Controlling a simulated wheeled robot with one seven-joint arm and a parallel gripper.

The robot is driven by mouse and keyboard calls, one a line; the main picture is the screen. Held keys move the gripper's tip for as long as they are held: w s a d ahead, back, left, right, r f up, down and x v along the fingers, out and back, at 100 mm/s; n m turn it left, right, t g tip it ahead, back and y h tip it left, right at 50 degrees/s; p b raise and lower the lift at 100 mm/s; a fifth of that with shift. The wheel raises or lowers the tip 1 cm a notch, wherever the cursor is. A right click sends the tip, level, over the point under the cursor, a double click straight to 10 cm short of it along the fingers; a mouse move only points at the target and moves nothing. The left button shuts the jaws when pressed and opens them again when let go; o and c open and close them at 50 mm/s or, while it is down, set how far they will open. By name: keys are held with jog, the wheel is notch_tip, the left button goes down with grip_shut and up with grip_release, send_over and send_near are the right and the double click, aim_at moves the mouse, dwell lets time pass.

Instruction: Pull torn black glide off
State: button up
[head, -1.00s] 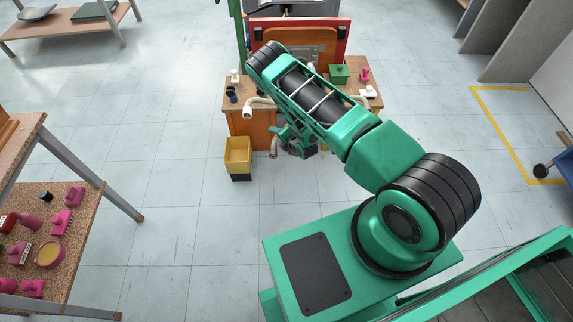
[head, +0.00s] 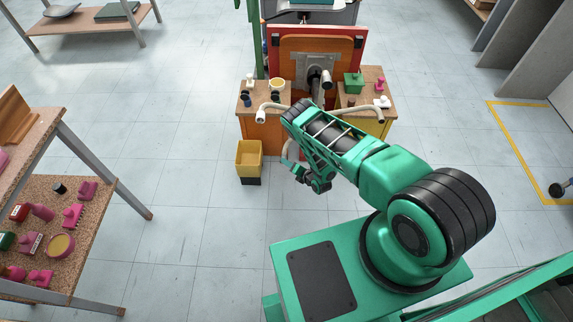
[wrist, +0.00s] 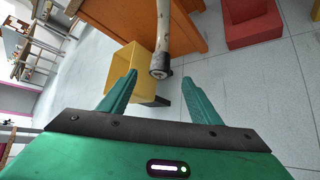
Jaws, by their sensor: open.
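In the wrist view a pale, scuffed chair leg tube (wrist: 164,38) comes down from the top. Its end carries a dark, torn-looking glide (wrist: 160,73) with a light spot in it. My gripper (wrist: 160,78) is open, one finger on each side of the tube end, with gaps to both; how deep the end lies between the fingers I cannot tell. In the head view the chair's brown panel (head: 300,46) stands at the work stand, with pale tube legs (head: 366,112) reaching forward. My gripper also shows there (head: 296,170), low in front of the stand; my arm hides part of the chair.
A yellow bin (head: 249,153) stands on the floor left of my gripper. Small parts sit on the stand's side tops (head: 353,100). A shelf (head: 82,215) with pink parts is at the left. The open floor (head: 190,215) between is clear.

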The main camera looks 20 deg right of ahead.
jog(key=shift+x, duration=2.35)
jog(key=shift+c, duration=0.4)
grip_shut()
jog(key=shift+s+a, duration=0.15)
jog(key=shift+s, duration=0.45)
jog(key=c, duration=1)
grip_release()
grip_shut()
